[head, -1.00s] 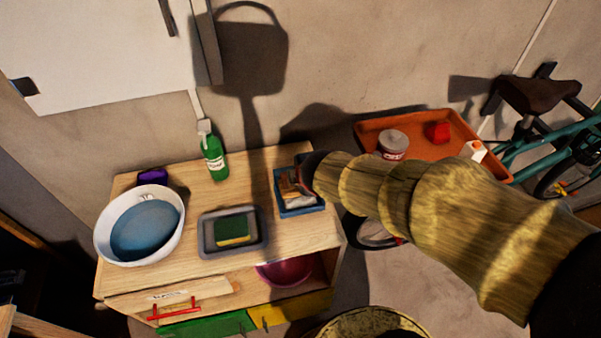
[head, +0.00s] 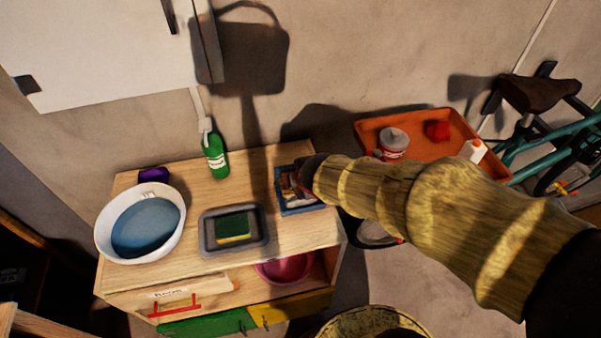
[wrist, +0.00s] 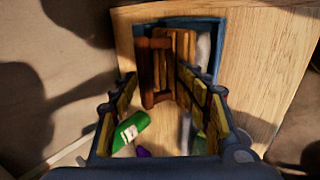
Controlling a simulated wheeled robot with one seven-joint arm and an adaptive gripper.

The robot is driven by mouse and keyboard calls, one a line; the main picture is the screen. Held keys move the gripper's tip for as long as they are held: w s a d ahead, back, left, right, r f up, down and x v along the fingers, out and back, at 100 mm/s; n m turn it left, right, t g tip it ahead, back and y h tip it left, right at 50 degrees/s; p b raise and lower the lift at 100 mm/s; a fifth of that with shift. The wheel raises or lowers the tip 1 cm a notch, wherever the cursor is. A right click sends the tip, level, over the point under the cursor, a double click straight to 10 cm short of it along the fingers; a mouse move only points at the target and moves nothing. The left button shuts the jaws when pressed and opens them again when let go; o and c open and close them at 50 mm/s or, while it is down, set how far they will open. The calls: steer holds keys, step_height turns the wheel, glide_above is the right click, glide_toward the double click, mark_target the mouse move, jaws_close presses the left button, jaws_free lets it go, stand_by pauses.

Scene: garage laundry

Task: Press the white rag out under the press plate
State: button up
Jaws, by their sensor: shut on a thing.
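A blue tray (head: 299,211) sits at the right end of the wooden cabinet top; its rim also shows in the wrist view (wrist: 180,21). A brown slatted wooden piece, seemingly the press plate (wrist: 157,60), is in the tray area between my fingers. A pale strip, perhaps the white rag (wrist: 204,50), shows beside the wood on the right; most of it is hidden. My gripper (wrist: 156,82) is shut on the wooden piece, over the tray. In the head view my arm's sleeve partly covers the gripper and the tray's right side.
A grey tray with a green and yellow sponge (head: 234,227) stands left of the blue tray. Beyond are a white basin (head: 110,205) of bluish water, a green bottle (head: 216,160) and a purple item (head: 153,175). An orange tray (head: 370,125) with a can stands at right.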

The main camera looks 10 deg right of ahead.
steer(key=shift+o, duration=0.6)
steer(key=shift+s+d+f, duration=0.1)
steer(key=shift+s+f, duration=0.15)
steer(key=shift+f, duration=0.3)
steer(key=shift+s+f, duration=0.25)
steer(key=shift+f, duration=0.25)
steer(key=shift+w+r, duration=0.2)
steer(key=shift+r, duration=0.1)
steer(key=shift+s+r, duration=0.1)
steer(key=shift+r, duration=0.1)
steer(key=s+r+p, duration=0.2)
steer(key=s+r, duration=0.1)
steer(key=s, duration=0.4)
steer(key=shift+s+r+p, duration=0.2)
steer(key=shift+r+p, duration=0.2)
